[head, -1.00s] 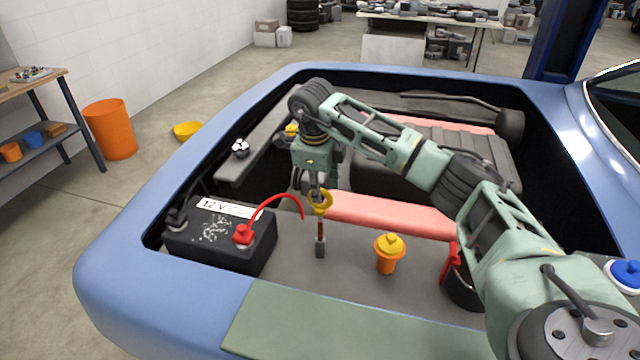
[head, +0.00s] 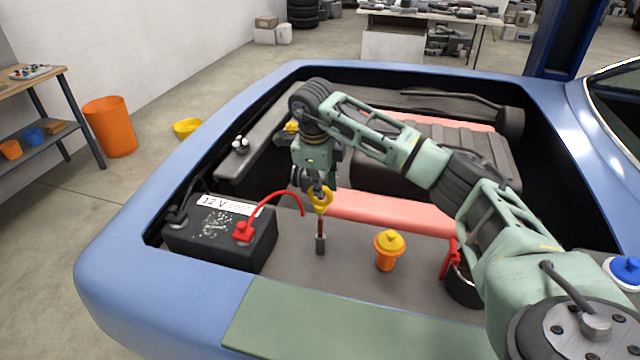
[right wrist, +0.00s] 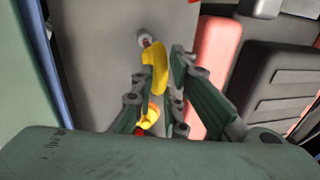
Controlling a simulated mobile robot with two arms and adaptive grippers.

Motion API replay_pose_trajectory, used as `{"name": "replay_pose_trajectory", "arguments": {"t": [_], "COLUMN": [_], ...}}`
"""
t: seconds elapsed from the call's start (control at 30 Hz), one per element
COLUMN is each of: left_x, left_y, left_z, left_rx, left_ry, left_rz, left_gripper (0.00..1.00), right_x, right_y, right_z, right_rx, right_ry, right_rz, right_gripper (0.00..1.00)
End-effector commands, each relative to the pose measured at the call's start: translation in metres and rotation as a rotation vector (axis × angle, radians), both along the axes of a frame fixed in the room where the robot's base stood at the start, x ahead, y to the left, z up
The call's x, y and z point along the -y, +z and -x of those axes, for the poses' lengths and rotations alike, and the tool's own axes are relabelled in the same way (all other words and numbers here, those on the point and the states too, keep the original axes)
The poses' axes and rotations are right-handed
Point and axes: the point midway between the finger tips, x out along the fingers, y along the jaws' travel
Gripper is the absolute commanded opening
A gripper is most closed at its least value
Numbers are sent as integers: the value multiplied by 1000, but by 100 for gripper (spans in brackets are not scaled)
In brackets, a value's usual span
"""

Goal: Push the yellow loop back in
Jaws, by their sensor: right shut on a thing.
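The yellow loop (head: 320,199) sits on top of a thin reddish-brown rod (head: 320,226). The rod stands roughly upright above a short grey socket (head: 320,244) in the engine bay floor; a length of it is exposed. My right gripper (head: 319,188) is shut on the loop from above. In the right wrist view the loop (right wrist: 157,73) lies between the fingers of the gripper (right wrist: 170,82), with a grey round end (right wrist: 145,39) beyond it. My left gripper is not in view.
A black 12 V battery (head: 220,236) with a red cable (head: 275,202) is close on the left. An orange funnel-like piece with a yellow cap (head: 389,250) stands to the right. The blue car body rim (head: 170,291) surrounds the bay. The grey floor between is clear.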

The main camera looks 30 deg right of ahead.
Motion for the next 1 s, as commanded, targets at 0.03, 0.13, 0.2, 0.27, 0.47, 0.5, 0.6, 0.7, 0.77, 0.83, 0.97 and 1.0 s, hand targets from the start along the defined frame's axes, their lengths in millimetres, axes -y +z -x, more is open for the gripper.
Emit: {"name": "replay_pose_trajectory", "arguments": {"t": [0.03,0.13,0.2,0.27,0.47,0.5,0.6,0.7,0.77,0.83,0.97,1.0], "left_x": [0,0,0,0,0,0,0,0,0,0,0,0], "left_y": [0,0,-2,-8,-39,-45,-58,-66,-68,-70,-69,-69], "left_z": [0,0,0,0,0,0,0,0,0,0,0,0], "left_rx": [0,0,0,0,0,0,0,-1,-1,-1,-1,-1], "left_ry": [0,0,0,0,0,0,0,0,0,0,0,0], "left_rz": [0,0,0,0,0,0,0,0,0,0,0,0], "left_gripper": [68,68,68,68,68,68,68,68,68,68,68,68], "right_x": [0,0,0,0,0,0,0,0,0,0,0,0], "right_y": [1,1,-3,-10,-58,-67,-87,-101,-106,-109,-110,-110], "right_z": [0,0,0,0,1,0,0,0,0,0,0,0], "right_rx": [1,1,1,0,-3,-2,-1,-1,-1,0,0,-1], "right_ry": [-4,-4,-4,-5,-5,-5,-5,-6,-6,-7,-6,-6], "right_rz": [-1,-1,-1,-1,-2,-2,-2,-2,-2,-2,-2,-3], "right_gripper": [0,0,0,0,0,0,0,0,0,0,0,0]}}
